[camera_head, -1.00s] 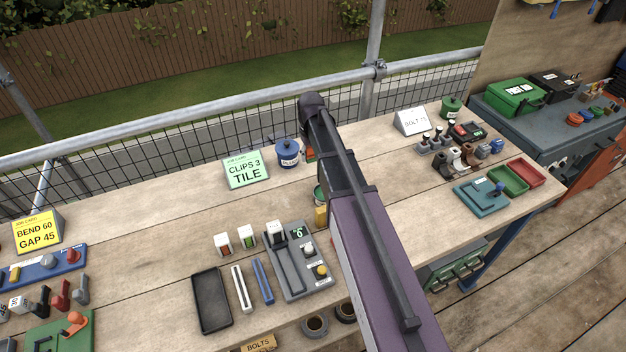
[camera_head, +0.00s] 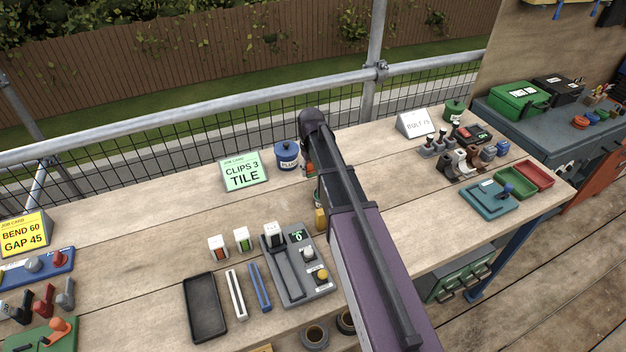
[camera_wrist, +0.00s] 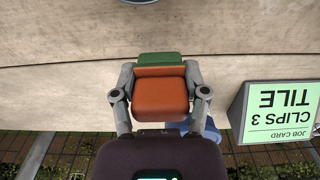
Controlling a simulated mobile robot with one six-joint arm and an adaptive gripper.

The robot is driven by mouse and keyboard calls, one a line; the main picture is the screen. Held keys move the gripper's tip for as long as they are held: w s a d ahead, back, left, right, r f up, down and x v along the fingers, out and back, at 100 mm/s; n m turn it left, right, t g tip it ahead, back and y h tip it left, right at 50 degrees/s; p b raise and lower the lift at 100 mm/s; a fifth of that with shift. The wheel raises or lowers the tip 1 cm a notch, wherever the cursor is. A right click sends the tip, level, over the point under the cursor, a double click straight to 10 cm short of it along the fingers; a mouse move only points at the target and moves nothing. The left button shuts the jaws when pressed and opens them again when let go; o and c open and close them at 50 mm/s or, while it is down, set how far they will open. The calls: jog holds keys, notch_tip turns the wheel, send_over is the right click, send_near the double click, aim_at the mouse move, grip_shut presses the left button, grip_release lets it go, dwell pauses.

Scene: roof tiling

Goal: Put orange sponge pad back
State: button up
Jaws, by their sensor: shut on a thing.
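The orange sponge pad (camera_wrist: 160,94) with a green layer (camera_wrist: 160,59) along one edge is between the two grey fingers of my gripper (camera_wrist: 160,78) in the wrist view. The fingers touch its left and right sides, and it is above the wooden bench. In the head view my arm hides most of the gripper, and only a small orange patch (camera_head: 309,169) shows beside the arm's end, to the right of a blue lidded pot (camera_head: 287,156).
A green job card, "CLIPS 3 TILE" (camera_head: 243,171), stands left of the pot; it also shows in the wrist view (camera_wrist: 282,116). A grey device (camera_head: 300,284) and a black tray (camera_head: 205,307) lie nearer. Bare bench (camera_head: 150,220) lies left of centre. A railing (camera_head: 200,125) runs behind.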

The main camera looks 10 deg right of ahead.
aim_at(312, 184)
jog(key=shift+f+b, duration=1.9)
jog(key=shift+b, duration=0.05)
jog(key=shift+f, duration=0.15)
jog(key=o, duration=1)
jog(key=shift+r, duration=0.2)
notch_tip(312, 184, up, 12)
jog(key=p, duration=1.2)
